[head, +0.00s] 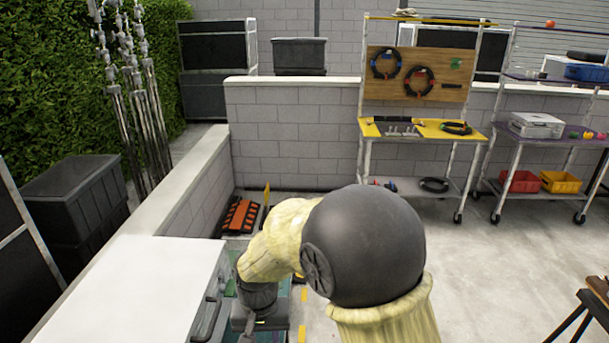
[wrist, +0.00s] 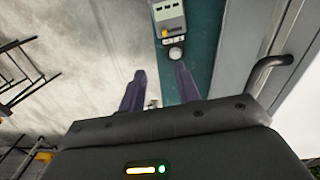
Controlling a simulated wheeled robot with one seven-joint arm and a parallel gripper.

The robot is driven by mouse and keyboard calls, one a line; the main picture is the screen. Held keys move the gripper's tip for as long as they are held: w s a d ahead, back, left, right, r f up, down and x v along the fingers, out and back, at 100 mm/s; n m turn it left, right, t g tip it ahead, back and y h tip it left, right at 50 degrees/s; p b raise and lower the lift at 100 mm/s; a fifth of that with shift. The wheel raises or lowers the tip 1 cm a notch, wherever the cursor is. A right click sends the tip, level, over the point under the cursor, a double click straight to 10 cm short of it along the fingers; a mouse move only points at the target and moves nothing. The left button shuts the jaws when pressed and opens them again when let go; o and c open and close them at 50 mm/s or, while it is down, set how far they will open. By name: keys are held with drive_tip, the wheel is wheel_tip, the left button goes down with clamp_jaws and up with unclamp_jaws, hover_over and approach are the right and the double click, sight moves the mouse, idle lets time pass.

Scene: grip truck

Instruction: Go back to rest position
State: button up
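My gripper (wrist: 161,80) shows in the wrist view with its two dark fingers spread apart. I see nothing held between them. A grey device (wrist: 170,18) with small windows lies beyond the fingertips on a teal strip (wrist: 204,45). A round pale knob (wrist: 176,54) sits just past the right finger, apart from it as far as I can tell. In the head view my arm bends over and down at the bottom centre, beside the white-topped cabinet (head: 150,285). The fingertips are not clear there.
A dark bar handle (wrist: 268,76) stands close on the gripper's right. A low block wall (head: 290,140) runs behind. A cart with a yellow shelf (head: 420,130) and a second cart (head: 560,133) stand at the back right.

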drive_tip(key=s+d+r+t, duration=0.1)
drive_tip(key=s+d, duration=0.1)
drive_tip(key=d, duration=1.1)
drive_tip(key=s+d+r+m+t, duration=0.1)
drive_tip(key=s+d+r, duration=0.1)
drive_tip(key=d, duration=1.1)
drive_tip(key=shift+s+r, duration=0.2)
drive_tip(key=shift+s, duration=0.45)
